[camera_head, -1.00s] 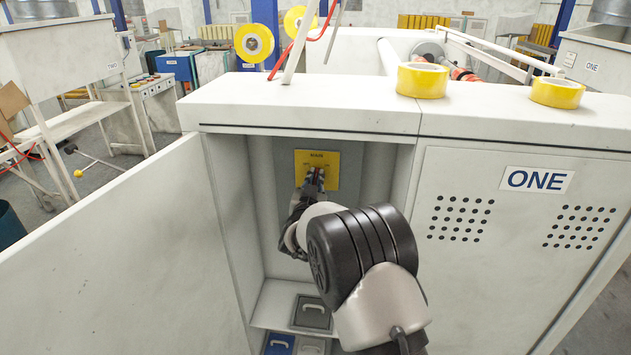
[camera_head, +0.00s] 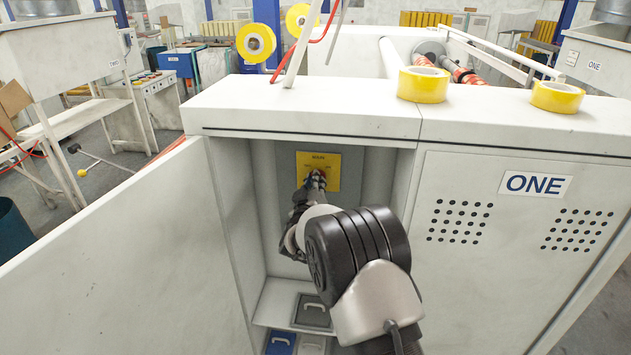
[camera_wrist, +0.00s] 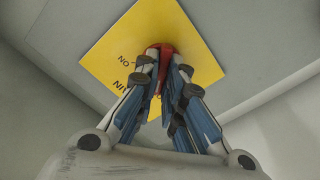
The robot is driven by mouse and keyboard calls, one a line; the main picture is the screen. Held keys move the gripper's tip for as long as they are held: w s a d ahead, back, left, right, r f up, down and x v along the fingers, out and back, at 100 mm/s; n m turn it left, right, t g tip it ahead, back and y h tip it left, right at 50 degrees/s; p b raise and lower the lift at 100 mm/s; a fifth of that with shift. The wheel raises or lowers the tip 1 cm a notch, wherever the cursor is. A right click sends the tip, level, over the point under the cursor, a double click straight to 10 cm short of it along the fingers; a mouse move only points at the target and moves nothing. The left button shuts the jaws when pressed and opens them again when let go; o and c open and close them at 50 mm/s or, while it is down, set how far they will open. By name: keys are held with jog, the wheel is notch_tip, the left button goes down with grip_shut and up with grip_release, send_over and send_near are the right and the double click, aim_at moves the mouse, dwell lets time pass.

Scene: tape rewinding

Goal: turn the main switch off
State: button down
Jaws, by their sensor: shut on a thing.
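The main switch is a red knob (camera_wrist: 160,52) on a yellow plate (camera_head: 330,172) at the back inside the open cabinet. The plate also shows in the wrist view (camera_wrist: 200,45), with black lettering partly hidden by my fingers. My gripper (camera_head: 316,180) reaches into the cabinet in front of the plate. In the wrist view my gripper (camera_wrist: 163,72) has its fingertips closed around the red knob, one on each side. The knob's exact turn angle is largely hidden.
The white cabinet (camera_head: 300,115) surrounds my arm, with its door (camera_head: 100,250) swung open at left. A panel marked ONE (camera_head: 536,184) is at right. Grey (camera_head: 312,310) and blue (camera_head: 281,343) boxes with handles sit below.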

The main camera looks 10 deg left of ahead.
jog(key=shift+n, duration=0.3)
dwell(0.4)
jog(key=c, duration=2)
grip_release()
jog(key=shift+o, duration=0.2)
jog(key=shift+s, duration=0.1)
jog(key=s, duration=1.2)
jog(key=shift+a, duration=0.2)
jog(key=shift+w, duration=0.1)
